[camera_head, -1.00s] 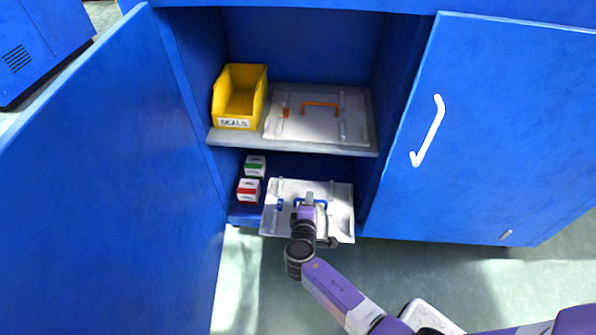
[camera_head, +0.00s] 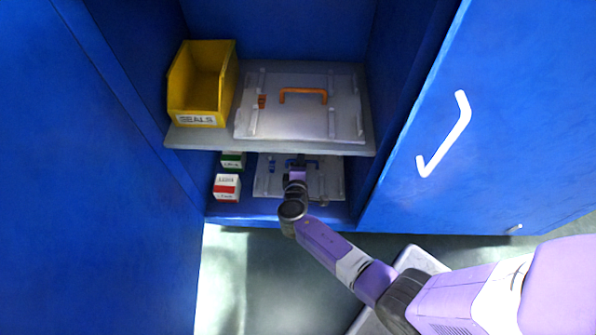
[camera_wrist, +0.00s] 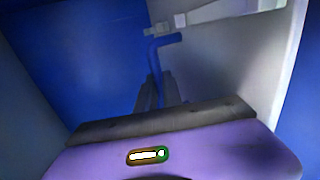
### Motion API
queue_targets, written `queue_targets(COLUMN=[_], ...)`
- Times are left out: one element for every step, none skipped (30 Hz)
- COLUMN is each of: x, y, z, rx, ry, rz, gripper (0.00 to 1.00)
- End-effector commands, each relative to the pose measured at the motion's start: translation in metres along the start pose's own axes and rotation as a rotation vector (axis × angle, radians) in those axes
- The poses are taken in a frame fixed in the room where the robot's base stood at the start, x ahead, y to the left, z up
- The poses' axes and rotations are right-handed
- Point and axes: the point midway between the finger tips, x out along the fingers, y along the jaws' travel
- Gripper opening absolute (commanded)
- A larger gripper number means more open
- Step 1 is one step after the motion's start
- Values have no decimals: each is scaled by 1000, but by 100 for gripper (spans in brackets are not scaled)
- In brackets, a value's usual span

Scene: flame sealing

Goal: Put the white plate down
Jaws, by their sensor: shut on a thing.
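The white plate (camera_head: 328,185) with a blue handle is inside the lower compartment of the blue cabinet, under the shelf. My gripper (camera_head: 297,165) is shut on its blue handle (camera_head: 310,164). In the wrist view my gripper (camera_wrist: 150,92) closes on the blue handle (camera_wrist: 153,58), with the pale plate (camera_wrist: 215,62) beyond it. The plate's far part is hidden by the shelf. I cannot tell whether it touches the compartment floor.
A grey shelf (camera_head: 270,144) above holds a yellow SEALS bin (camera_head: 203,85) and another white plate (camera_head: 290,118) with an orange handle. A red-and-white box (camera_head: 227,187) and a green-and-white box (camera_head: 232,160) stand left of the held plate. Open blue doors flank the compartment.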

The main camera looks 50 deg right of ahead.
Motion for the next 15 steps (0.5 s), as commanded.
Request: queue_targets(x=[3, 3, 4, 4, 4, 6, 6, 8, 10, 11, 13, 15, 16, 16, 17], y=[-6, -7, -8, -9, -10, -13, -16, -19, -25, -30, -33, -38, -41, -42, -43], z=[-1, -1, -1, -1, -1, -1, -1, -1, -1, -1, -1, -2, -2, -2, -2], rx=[0, 0, -1, -1, 0, 0, 0, 0, -1, -1, -1, 0, -1, -1, 0], ry=[0, 0, 0, 0, 0, 0, 0, 0, 0, -1, -1, 0, 0, 0, 0], rz=[2, 2, 3, 3, 3, 3, 3, 2, 2, 1, 2, 3, 3, 3, 3], gripper=[0, 0, 0, 0, 0, 0, 0, 0, 0, 0, 0, 0, 0, 0, 0])
